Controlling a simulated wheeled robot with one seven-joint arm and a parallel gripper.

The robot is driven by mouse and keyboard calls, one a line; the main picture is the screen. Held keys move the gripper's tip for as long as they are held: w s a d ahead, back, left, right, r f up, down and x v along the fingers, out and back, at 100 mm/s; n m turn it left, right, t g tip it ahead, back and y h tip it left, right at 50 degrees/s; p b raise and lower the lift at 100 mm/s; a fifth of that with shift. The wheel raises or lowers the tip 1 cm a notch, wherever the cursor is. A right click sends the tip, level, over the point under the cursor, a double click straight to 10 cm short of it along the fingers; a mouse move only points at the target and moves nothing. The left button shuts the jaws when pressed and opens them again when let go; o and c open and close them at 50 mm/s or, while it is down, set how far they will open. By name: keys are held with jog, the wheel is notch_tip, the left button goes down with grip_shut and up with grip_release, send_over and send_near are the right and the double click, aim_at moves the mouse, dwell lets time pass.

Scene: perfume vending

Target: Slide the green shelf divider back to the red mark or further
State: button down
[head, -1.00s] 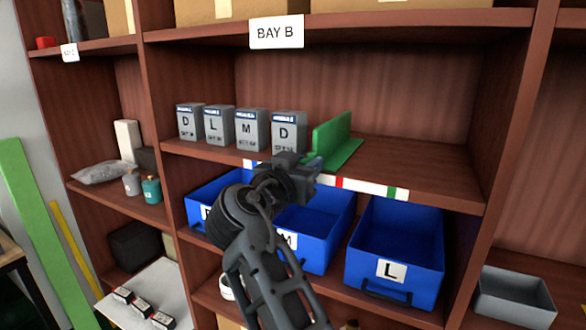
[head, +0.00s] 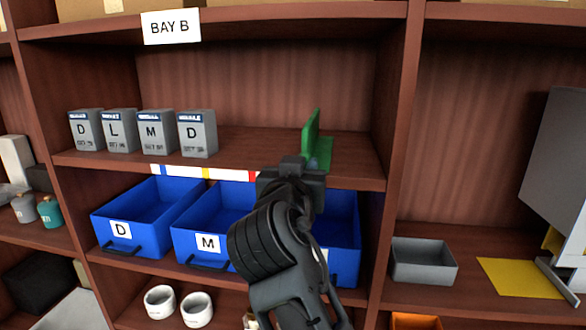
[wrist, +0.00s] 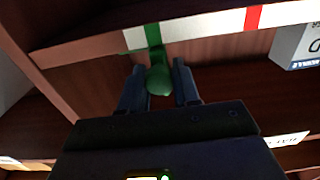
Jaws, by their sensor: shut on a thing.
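The green shelf divider (head: 312,134), an upright plate on a flat green base, stands on the middle shelf (head: 250,150) of Bay B toward its right end. Its rounded green front part (wrist: 158,80) sits between my two fingers in the wrist view. My gripper (head: 303,170) is at the shelf's front edge, shut on the divider, and hides part of its base. The red mark (head: 252,176) is on the white edge strip, left of the divider in the head view. The red mark also shows in the wrist view (wrist: 253,18), with the divider beside it on the side away from the boxes.
Several grey boxes (head: 140,130) stand at the shelf's left, with bare shelf between them and the divider. Blue bins (head: 140,218) sit below, partly hidden by my arm. The bay's right upright (head: 395,110) is close to the divider. A grey tray (head: 423,262) lies right of it.

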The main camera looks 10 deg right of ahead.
jog(key=c, duration=0.9)
grip_release()
jog(key=shift+s, duration=0.1)
jog(key=b+v, duration=0.1)
jog(key=v, duration=0.6)
jog(key=shift+s+a+b, duration=0.1)
jog(key=shift+s+b, duration=0.15)
jog(key=shift+b, duration=0.1)
